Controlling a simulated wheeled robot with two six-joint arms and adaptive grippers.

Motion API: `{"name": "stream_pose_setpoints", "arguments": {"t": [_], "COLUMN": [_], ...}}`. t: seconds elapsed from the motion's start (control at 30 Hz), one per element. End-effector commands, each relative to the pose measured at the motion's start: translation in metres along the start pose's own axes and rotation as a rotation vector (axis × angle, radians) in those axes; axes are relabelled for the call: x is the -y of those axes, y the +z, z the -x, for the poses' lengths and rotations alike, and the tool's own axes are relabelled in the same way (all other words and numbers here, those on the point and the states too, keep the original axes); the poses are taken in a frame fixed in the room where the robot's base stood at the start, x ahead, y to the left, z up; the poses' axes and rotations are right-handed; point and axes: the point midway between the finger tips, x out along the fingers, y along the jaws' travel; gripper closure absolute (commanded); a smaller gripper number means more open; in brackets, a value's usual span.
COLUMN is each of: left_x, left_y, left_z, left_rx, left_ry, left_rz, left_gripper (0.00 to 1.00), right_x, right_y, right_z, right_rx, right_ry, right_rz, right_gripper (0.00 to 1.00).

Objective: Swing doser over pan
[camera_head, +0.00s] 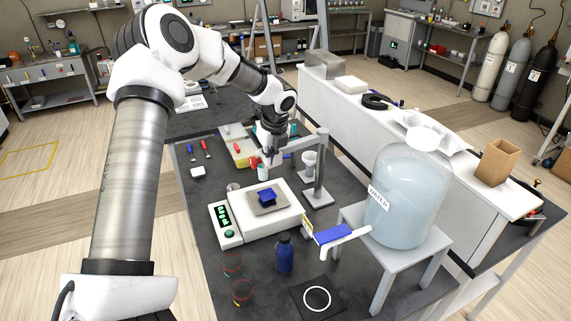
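A white balance (258,220) with a green display stands on the dark bench. Its square metal pan (267,202) carries a small blue dish (266,195). Behind it to the right, a grey post stand (320,175) bears a horizontal arm (302,143) that reaches left. I take this arm, with the small pale cylinder (263,173) near its left end, for the doser; it looks to be behind the pan. My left gripper (270,157) is at the left end of that arm, close to or touching it. Its fingers are too small and overlapped to read. My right gripper does not show.
A large water jug (408,195) stands on a white stool at right, with a blue-and-white tap (335,236) jutting left. A blue bottle (284,254) stands in front of the balance. A yellow tray (239,150) and screwdrivers (206,150) lie behind. A white cup (308,162) is beside the post.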

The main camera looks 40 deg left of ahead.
Motion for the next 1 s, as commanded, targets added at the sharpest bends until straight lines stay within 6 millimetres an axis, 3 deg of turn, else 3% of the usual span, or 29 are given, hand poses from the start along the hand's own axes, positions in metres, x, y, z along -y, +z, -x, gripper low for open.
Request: {"name": "stream_pose_setpoints", "arguments": {"t": [0.2, 0.4, 1.0], "left_x": [-0.004, -0.005, -0.001], "left_y": [0.025, 0.036, 0.037], "left_z": [-0.006, -0.009, 0.0], "left_rx": [0.001, 0.001, 0.007], "left_ry": [-0.009, -0.007, -0.013], "left_rz": [-0.034, -0.033, -0.033], "left_gripper": [1.0, 1.0, 1.0], "right_x": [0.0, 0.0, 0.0], "right_y": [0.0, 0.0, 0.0], "right_z": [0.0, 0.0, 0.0], "right_rx": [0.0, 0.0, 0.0], "right_ry": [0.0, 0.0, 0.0], "right_rz": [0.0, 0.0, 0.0], "right_gripper": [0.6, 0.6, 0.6]}}
